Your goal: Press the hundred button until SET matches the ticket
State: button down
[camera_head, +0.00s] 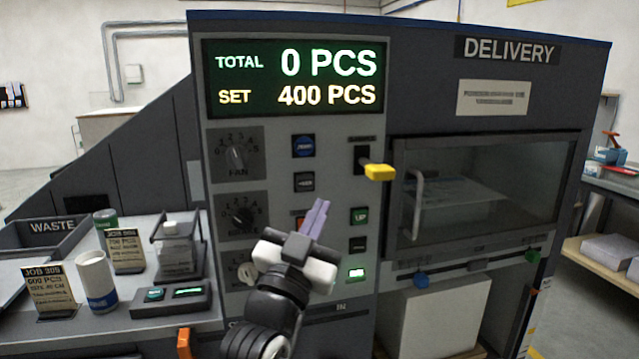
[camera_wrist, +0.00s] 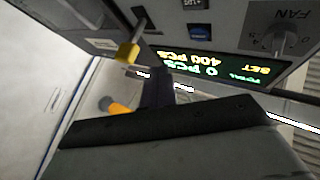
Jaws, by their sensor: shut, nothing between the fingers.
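The display (camera_head: 297,78) reads TOTAL 0 PCS and SET 400 PCS; it also shows upside down in the wrist view (camera_wrist: 210,66). Two tickets stand on the left counter: the front ticket (camera_head: 50,285) seems to read JOB 305, 600 PCS, and the back ticket (camera_head: 125,248) seems to read 700 PCS. Contact cannot be told.
A yellow-handled lever (camera_head: 378,172) sticks out right of the buttons. Dials (camera_head: 237,152) line the panel's left side. The glazed delivery door (camera_head: 485,190) has a protruding handle.

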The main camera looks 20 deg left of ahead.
jog(key=shift+a, duration=0.1)
dwell(0.3)
send_near(312, 178)
notch_tip(312, 178, up, 3)
jog(key=w+d, duration=0.2)
jog(key=w, duration=0.1)
jog(key=shift+w+a+b, duration=0.4)
jog(key=shift+w+b, duration=0.05)
jog(key=shift+b, duration=0.1)
dwell(1.6)
jog(key=shift+w+a+b, duration=0.25)
jog(key=shift+w+b, duration=0.05)
jog(key=shift+w, duration=0.1)
jog(key=shift+w+a, duration=0.25)
jog(key=shift+w, duration=0.1)
dwell(0.6)
jog(key=shift+s+d, duration=0.1)
dwell(0.3)
jog(key=shift+s+d+b, duration=0.35)
jog(key=shift+s+d, duration=0.05)
jog(key=shift+s, duration=0.2)
